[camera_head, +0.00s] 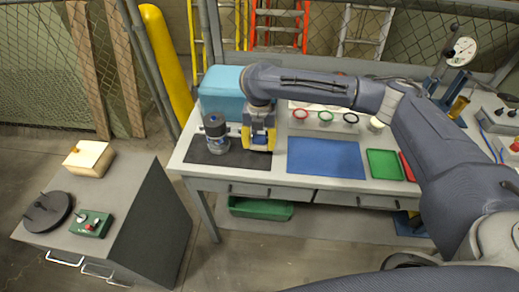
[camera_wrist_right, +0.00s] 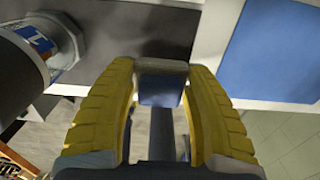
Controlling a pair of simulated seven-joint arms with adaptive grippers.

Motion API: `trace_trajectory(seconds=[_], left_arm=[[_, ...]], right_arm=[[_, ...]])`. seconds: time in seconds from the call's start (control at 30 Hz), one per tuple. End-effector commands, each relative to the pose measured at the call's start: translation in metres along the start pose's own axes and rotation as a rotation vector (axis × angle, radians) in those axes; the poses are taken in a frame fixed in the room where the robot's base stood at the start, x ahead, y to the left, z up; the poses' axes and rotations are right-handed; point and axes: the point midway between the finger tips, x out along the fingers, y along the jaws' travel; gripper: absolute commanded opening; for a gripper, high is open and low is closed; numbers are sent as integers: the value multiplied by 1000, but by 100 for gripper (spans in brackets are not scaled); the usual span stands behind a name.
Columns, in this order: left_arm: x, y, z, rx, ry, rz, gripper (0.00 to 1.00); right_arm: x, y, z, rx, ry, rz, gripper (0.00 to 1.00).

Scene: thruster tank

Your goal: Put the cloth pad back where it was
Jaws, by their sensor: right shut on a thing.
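My right gripper (camera_head: 257,146) has yellow fingers and is over the front of the table, at the right end of the dark mat (camera_head: 208,158). In the right wrist view its fingers are shut on a small block-like piece (camera_wrist_right: 160,89), blue with a grey edge, which I take to be the cloth pad. Its underside is hidden, so I cannot tell whether it touches the mat or table. A dark cylinder with a blue band (camera_head: 215,133) stands on the mat, left of the gripper. My left gripper is not in view.
A blue mat (camera_head: 325,158) lies bare right of the gripper. Beyond it are a green tray (camera_head: 384,164) and a red one (camera_head: 407,166). A teal box (camera_head: 221,92) and several coloured rings stand behind. A grey cabinet (camera_head: 130,205) stands at the left.

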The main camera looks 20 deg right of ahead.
Motion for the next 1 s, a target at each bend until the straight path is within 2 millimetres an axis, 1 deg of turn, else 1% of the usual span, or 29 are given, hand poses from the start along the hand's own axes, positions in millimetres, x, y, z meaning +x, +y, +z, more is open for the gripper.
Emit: trace_trajectory(seconds=[0.17, 0.4, 0.5, 0.9, 0.93, 1.0], left_arm=[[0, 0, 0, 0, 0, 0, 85], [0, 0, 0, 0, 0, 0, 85], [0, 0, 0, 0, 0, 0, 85], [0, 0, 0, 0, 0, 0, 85], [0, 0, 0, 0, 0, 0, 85], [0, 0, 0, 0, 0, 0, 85]], right_arm=[[6, 0, 0, 1, 0, 0, 31], [32, 0, -1, 2, 3, 0, 31], [40, 0, 0, 2, 1, 0, 31], [43, 0, 0, 2, 0, 0, 31], [43, 0, 0, 1, 0, 0, 55], [43, 0, 0, 1, 0, 0, 63]])
